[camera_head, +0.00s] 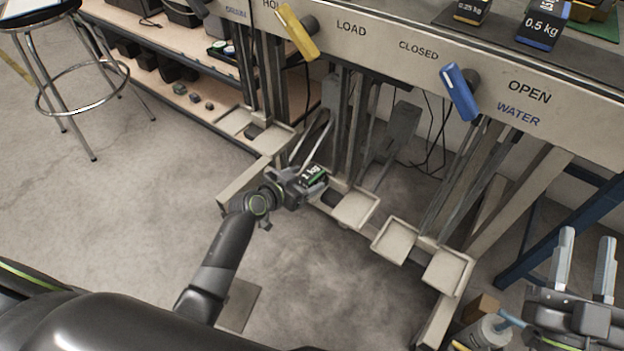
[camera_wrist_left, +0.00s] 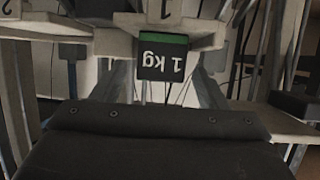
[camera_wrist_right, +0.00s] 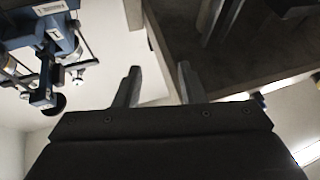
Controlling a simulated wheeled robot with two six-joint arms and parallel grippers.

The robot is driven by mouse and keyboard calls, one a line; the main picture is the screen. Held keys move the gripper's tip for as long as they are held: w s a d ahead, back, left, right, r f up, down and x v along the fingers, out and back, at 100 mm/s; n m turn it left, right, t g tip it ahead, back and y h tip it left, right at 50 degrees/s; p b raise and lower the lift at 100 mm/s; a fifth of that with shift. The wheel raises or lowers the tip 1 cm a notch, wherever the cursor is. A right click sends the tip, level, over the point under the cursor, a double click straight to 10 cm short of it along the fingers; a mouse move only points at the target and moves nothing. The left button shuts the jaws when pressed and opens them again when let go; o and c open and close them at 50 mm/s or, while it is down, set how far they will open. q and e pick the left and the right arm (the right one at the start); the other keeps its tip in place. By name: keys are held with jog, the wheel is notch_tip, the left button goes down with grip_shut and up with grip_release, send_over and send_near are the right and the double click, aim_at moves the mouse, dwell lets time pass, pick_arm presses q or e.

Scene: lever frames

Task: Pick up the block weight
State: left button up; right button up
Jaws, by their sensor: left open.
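The block weight (camera_head: 314,175) is dark with a green band and reads "1 kg". It rests at one of the small trays low on the lever frame. In the left wrist view the block (camera_wrist_left: 163,62) appears upside down, straight ahead and apart from the wrist. My left gripper (camera_head: 304,184) is open right beside the block, its jaws partly covering it in the head view.
Empty trays (camera_head: 356,208) and (camera_head: 394,240) stand to the right of the block. Above is a beam with a yellow lever (camera_head: 297,30) and a blue lever (camera_head: 460,92). A 0.5 kg weight (camera_head: 541,25) sits on top. A stool (camera_head: 84,86) stands left on open floor.

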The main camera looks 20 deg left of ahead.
pick_arm(q)
jog(key=shift+x, duration=0.95)
pick_arm(e)
jog(key=shift+s+a+r+n+t+y, duration=0.2)
jog(key=shift+s+r+n+t, duration=0.15)
jog(key=shift+r+t, duration=0.35)
jog(key=shift+s+a+r+n+t+y, duration=0.25)
jog(key=shift+s+r+t, duration=0.2)
jog(key=shift+r, duration=0.45)
pick_arm(q)
grip_shut()
jog(key=shift+r, duration=0.15)
